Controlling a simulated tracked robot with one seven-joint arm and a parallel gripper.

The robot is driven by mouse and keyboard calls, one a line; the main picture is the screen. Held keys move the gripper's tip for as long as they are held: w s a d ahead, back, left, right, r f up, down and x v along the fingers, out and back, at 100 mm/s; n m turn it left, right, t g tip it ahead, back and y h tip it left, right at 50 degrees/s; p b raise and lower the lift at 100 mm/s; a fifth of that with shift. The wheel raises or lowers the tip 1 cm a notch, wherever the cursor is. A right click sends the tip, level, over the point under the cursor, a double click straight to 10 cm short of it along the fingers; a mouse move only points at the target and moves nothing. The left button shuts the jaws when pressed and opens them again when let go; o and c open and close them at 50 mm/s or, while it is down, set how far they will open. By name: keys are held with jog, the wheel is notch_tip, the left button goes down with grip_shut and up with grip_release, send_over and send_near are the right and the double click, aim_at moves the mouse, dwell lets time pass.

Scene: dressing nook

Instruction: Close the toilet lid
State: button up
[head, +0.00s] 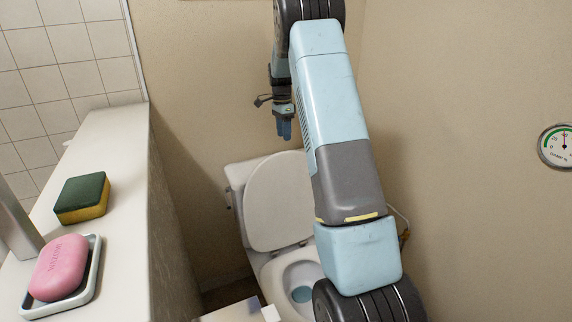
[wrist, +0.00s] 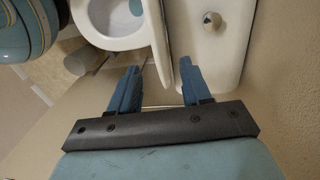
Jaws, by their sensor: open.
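The white toilet lid (head: 278,200) stands raised, leaning back toward the cistern (head: 238,172). In the wrist view the lid (wrist: 160,40) shows nearly edge-on, between the bowl and the cistern (wrist: 208,60). The toilet bowl (head: 300,285) is open below the lid, partly hidden by my arm; it also shows in the wrist view (wrist: 115,35). My gripper (head: 284,130) is above the lid in the head view. In the wrist view my gripper (wrist: 159,64) is open, with one blue finger on each side of the lid's edge. I cannot tell whether either finger touches it.
A white ledge (head: 110,170) runs along the left with a green and yellow sponge (head: 82,198) and a pink soap (head: 59,266) in a dish (head: 88,285). A round dial (head: 560,146) hangs on the right wall. A flush button (wrist: 211,19) tops the cistern.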

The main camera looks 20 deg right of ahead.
aim_at(285, 163)
jog(key=f, duration=0.4)
jog(key=s+f, duration=0.1)
jog(key=f, duration=0.8)
jog(key=shift+s, duration=0.35)
grip_shut()
